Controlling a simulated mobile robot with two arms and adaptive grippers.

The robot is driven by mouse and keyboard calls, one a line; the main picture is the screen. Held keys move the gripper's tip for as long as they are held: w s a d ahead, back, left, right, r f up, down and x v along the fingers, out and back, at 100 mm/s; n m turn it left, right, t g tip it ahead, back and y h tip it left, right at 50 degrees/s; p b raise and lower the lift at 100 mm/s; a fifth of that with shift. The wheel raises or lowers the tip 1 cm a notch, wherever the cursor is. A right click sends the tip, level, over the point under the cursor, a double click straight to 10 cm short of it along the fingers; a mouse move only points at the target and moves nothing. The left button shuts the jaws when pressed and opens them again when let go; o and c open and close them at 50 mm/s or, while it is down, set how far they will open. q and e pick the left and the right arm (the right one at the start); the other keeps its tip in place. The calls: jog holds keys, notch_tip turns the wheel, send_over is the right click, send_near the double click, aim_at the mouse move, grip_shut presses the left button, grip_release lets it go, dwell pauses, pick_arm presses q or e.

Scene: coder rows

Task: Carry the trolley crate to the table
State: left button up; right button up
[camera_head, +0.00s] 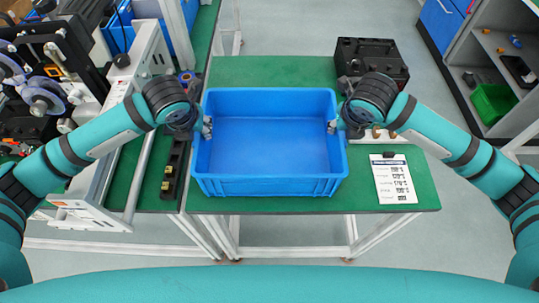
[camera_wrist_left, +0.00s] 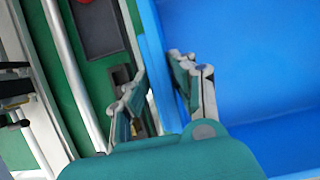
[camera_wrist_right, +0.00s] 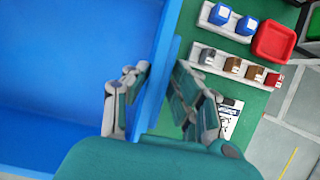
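The blue crate (camera_head: 268,187) is empty and level over the green table (camera_head: 270,70), near its front edge. I cannot tell whether its base touches the tabletop. My left gripper (camera_head: 195,126) is at its left wall, with one finger inside and one outside. In the left wrist view my left gripper (camera_wrist_left: 157,75) has its fingertips against both sides of that wall. My right gripper (camera_head: 341,126) holds the right wall the same way; in the right wrist view my right gripper (camera_wrist_right: 163,68) has the wall between its fingertips. The outer fingers are mostly hidden in the head view.
A black case (camera_head: 372,60) stands behind the crate at the right. A printed sheet (camera_head: 394,180) lies on the table at the right. A metal-framed machine (camera_head: 110,150) is close on the left. A shelf unit (camera_head: 490,75) with a green bin (camera_head: 493,102) stands far right.

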pick_arm(q)
jog(key=o, duration=0.4)
jog(key=shift+r, duration=0.1)
jog(key=shift+c, duration=0.2)
pick_arm(e)
jog(key=o, duration=0.4)
jog(key=shift+c, duration=0.2)
jog(key=shift+r, duration=0.1)
jog(key=shift+s+r, duration=0.1)
jog(key=shift+r, duration=0.1)
pick_arm(q)
jog(key=v, duration=1.2)
pick_arm(e)
jog(key=v, duration=1.1)
jog(key=shift+s+r, duration=0.2)
pick_arm(q)
jog(key=shift+s, duration=0.1)
